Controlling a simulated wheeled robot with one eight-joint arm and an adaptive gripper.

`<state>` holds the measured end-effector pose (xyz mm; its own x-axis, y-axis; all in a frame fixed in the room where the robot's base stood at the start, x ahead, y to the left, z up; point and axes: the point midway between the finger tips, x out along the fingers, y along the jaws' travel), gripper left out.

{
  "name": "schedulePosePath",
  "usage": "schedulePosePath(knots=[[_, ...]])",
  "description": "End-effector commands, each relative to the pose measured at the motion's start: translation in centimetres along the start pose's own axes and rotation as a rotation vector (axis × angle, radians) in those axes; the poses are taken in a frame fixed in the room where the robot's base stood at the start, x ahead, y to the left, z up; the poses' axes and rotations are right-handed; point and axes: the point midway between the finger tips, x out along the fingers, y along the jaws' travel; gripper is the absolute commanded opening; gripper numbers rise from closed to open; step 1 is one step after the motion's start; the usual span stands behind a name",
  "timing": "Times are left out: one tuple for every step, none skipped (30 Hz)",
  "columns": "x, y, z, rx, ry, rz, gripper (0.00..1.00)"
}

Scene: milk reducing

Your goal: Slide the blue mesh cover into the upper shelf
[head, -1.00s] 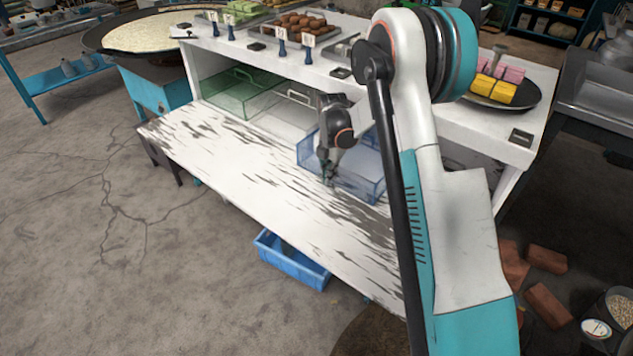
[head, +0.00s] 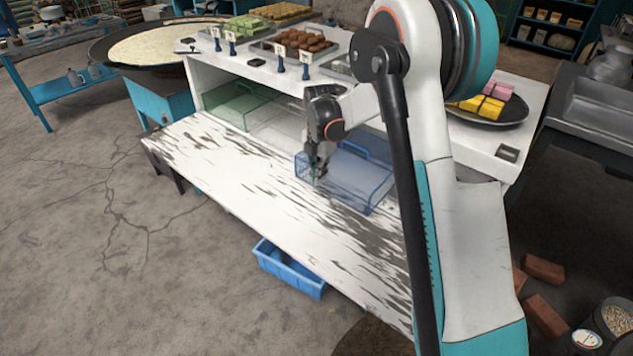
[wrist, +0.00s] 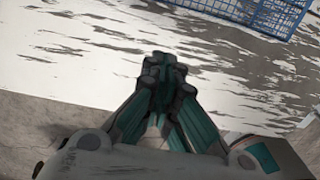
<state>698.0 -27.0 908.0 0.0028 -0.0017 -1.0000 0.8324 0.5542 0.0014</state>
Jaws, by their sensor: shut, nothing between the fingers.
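The blue mesh cover (head: 365,188) is a see-through box with a blue top handle. It stands upright on the worn white board, at the right end of the shelf opening (head: 275,105) under the counter. My arm hides part of its right side and the shelf behind it. My gripper (head: 318,174) is shut and empty, pointing down at the cover's left front part in the head view. I cannot tell if it touches the cover. In the wrist view, the shut fingers (wrist: 163,65) show over the board, and the blue mesh (wrist: 262,12) is at the top right, apart from them.
A green cover (head: 237,105) sits in the shelf's left part, with a pale clear one beside it. Food trays (head: 300,45) and a dark plate (head: 490,112) stand on the counter. A blue crate (head: 290,270) is below the board. The board's left half is clear.

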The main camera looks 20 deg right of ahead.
Motion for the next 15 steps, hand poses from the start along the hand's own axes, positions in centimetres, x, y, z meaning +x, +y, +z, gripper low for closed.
schedulePosePath(knots=[[-0.74, 0.00, 0.00, 0.000, 0.000, 0.000, 0.00], [-0.99, 0.02, 0.01, 0.000, 0.000, 0.000, 0.00], [-1.25, 0.03, 0.02, 0.000, 0.000, 0.000, 0.00], [-1.40, 0.04, 0.02, 0.000, 0.000, 0.000, 0.00], [-1.51, 0.04, 0.01, 0.000, 0.000, 0.000, 0.00], [-1.61, 0.04, 0.01, 0.000, 0.000, 0.000, 0.00], [-1.66, 0.03, 0.01, 0.000, 0.000, 0.000, 0.00], [-1.68, 0.03, 0.02, 0.000, 0.000, 0.000, 0.00], [-1.69, 0.02, 0.02, 0.000, 0.000, 0.000, 0.00], [-1.68, 0.02, 0.02, 0.000, 0.000, 0.000, 0.00], [-1.67, 0.02, 0.03, 0.000, 0.000, 0.000, 0.00], [-1.66, 0.02, 0.03, 0.000, 0.000, 0.000, 0.00], [-1.65, 0.02, 0.02, 0.000, 0.000, 0.000, 0.00], [-1.65, 0.02, 0.02, 0.000, 0.000, 0.000, 0.00], [-1.65, 0.02, 0.02, 0.000, 0.000, 0.000, 0.07]])
